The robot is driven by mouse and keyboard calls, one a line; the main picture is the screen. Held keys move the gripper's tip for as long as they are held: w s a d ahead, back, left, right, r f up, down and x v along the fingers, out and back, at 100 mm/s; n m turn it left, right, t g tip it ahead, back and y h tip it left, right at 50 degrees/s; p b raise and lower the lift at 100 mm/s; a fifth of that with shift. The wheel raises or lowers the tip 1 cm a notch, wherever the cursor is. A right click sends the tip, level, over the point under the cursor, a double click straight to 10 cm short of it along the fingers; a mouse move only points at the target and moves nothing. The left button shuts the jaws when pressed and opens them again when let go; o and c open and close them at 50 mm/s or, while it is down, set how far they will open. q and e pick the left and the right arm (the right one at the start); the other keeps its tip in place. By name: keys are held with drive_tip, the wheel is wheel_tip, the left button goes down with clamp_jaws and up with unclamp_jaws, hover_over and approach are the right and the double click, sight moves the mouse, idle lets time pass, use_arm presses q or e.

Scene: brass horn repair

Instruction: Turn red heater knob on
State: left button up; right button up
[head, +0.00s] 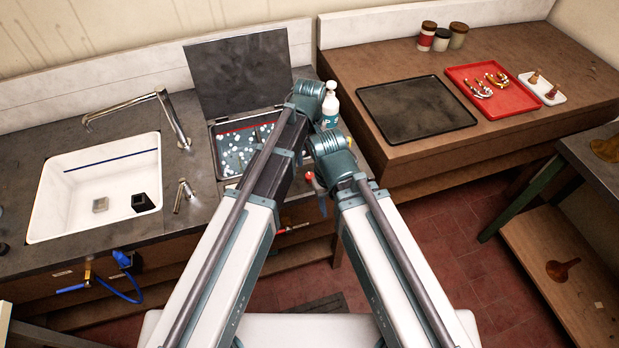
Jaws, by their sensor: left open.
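A small red knob (309,176) shows at the front edge of the counter, beside the open basin, in the gap between my two arms. My arm links partly cover the area around it. My left gripper (321,198) is a small blue-grey shape just below and right of the knob, and it is open. Whether it touches the knob I cannot tell. My right gripper does not show.
The open basin (219,146) holds liquid with white floating balls; its dark lid (238,72) stands up behind. A white bottle (330,104) stands right of it. A white sink (60,205) is at left. A red-handled lever (291,229) is on the cabinet front.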

sight(309, 175)
use_arm(q)
wheel_tip(309, 175, down, 8)
drive_tip(key=b, duration=0.7)
drive_tip(key=shift+f, duration=0.2)
clamp_jaws()
